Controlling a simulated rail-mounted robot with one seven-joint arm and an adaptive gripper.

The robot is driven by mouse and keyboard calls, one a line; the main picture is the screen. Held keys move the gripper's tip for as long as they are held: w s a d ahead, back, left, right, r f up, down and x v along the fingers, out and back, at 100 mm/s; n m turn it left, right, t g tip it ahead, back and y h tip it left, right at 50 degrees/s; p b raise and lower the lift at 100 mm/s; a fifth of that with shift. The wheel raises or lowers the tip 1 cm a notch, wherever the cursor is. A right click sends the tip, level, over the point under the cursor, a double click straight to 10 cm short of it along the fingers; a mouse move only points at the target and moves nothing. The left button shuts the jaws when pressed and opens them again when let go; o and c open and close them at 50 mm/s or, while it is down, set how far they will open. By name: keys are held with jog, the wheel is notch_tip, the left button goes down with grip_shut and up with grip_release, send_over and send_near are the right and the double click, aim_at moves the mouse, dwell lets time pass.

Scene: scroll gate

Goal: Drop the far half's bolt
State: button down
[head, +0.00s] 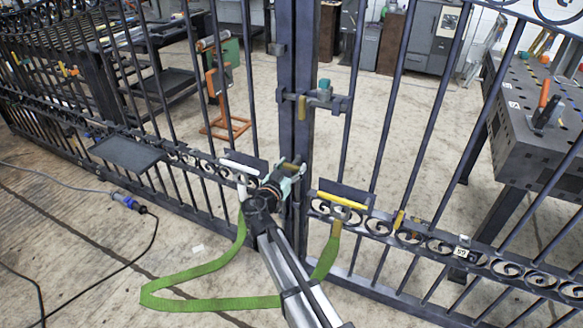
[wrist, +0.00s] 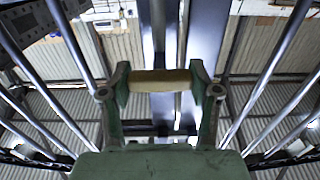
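The gate's two halves meet at dark upright posts (head: 298,60) in the middle of the head view. My gripper (head: 288,172) is at these posts, below the latch. In the wrist view a short tan bar (wrist: 160,80), which looks like a bolt handle, lies across between the green fingertips of my gripper (wrist: 160,88). Both its ends meet the fingers. The rest of the bolt and its lower end are hidden. Higher on the posts is a latch (head: 325,95) with a tan upright handle (head: 302,107).
A green strap (head: 200,303) hangs in a loop between the two halves, below my gripper. A yellow bar (head: 342,200) is on the right half and a white bar (head: 240,168) on the left. A plug and cable (head: 128,202) lie on the floor. A dark worktable (head: 540,140) stands beyond the gate.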

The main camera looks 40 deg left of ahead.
notch_tip(320, 180, down, 7)
jog(key=b, duration=1)
jog(key=shift+f, duration=0.15)
jog(key=shift+c, duration=1.2)
grip_release()
jog(key=shift+w+f, duration=0.1)
jog(key=v, duration=1.2)
